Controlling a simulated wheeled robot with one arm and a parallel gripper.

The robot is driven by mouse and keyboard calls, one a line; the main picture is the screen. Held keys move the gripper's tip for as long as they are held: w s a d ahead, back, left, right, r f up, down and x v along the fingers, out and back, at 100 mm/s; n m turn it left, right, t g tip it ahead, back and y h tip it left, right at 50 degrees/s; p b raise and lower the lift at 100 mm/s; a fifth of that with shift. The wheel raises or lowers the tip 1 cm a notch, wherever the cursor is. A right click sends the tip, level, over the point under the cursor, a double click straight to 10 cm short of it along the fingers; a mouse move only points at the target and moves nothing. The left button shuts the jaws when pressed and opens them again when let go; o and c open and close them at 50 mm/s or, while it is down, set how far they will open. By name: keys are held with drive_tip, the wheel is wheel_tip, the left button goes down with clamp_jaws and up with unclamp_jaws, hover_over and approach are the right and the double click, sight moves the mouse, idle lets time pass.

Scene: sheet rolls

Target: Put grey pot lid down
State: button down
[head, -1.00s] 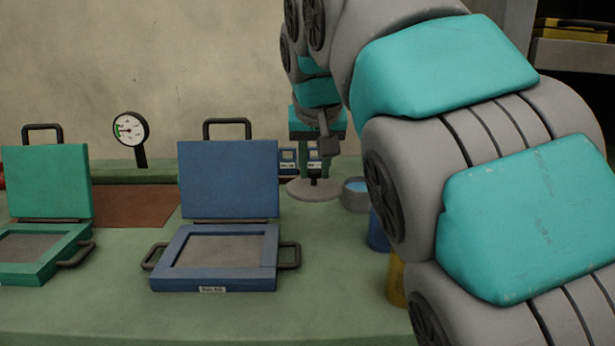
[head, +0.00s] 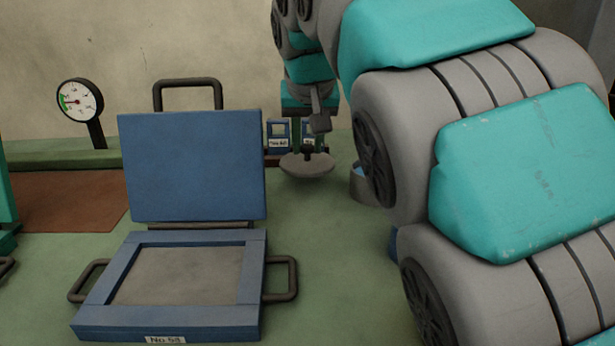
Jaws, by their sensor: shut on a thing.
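The grey pot lid (head: 306,167) is a shallow round disc with a dark knob on top. My gripper (head: 307,148) points down and is shut on the lid's knob. The lid is at the back of the green table, right of the blue hinged press. It looks slightly tilted; I cannot tell whether its underside touches the table. A grey pot (head: 362,186) with something blue inside stands just right of the lid, partly hidden behind my arm.
The blue press (head: 192,165) stands open at centre left, with side handles. A dial gauge (head: 80,100) and a brown mat (head: 65,205) are at the left. Small blue frames (head: 278,130) stand behind the lid. Bare green table (head: 325,260) lies in front.

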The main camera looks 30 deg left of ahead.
sight(308, 163)
wheel_tip(308, 163, down, 4)
drive_tip(key=b, duration=0.2)
drive_tip(key=shift+f+b, duration=0.2)
drive_tip(key=shift+b, duration=0.1)
drive_tip(key=shift+r, duration=0.1)
drive_tip(key=c, duration=0.6)
unclamp_jaws()
drive_tip(key=shift+p+v, duration=0.45)
drive_tip(key=shift+v, duration=5.6)
